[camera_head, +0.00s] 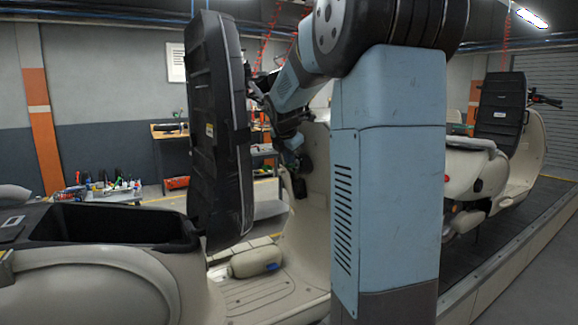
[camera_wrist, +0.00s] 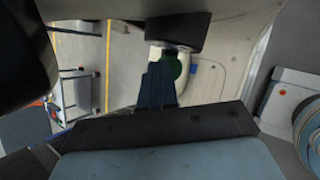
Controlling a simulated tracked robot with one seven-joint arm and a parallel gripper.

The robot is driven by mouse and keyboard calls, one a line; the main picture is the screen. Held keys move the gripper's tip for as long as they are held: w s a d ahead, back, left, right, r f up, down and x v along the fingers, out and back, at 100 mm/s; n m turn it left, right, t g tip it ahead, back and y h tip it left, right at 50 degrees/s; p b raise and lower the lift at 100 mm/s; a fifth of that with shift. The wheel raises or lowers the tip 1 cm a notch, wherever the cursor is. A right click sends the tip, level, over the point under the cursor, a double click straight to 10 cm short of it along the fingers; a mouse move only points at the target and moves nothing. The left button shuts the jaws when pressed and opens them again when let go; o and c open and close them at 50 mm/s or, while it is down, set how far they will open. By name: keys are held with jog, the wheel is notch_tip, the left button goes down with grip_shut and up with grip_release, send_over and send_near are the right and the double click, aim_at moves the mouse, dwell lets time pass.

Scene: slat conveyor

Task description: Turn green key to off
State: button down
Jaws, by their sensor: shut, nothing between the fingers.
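The green key (camera_wrist: 173,68) shows in the wrist view, just beyond and slightly right of my fingertips, under a dark round-edged part of the scooter. My gripper (camera_wrist: 160,80) is shut and empty, its fingers pointing at the key. The fingertips overlap the key's left side in the picture; I cannot tell whether they touch it. The key's turn position is not clear. In the head view my gripper (camera_head: 293,143) is at the cream front shield (camera_head: 314,185) of the near scooter. I cannot make out the key there.
The near scooter's raised black seat (camera_head: 215,130) stands left of my arm, above an open storage well (camera_head: 100,226). A second scooter (camera_head: 480,170) stands on the conveyor (camera_head: 520,222) at right. A workbench (camera_head: 165,132) and a table with bottles are behind.

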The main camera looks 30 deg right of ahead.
jog(key=v, duration=0.8)
jog(key=shift+r, duration=0.2)
dwell(0.9)
jog(key=shift+s+d, duration=0.1)
dwell(0.3)
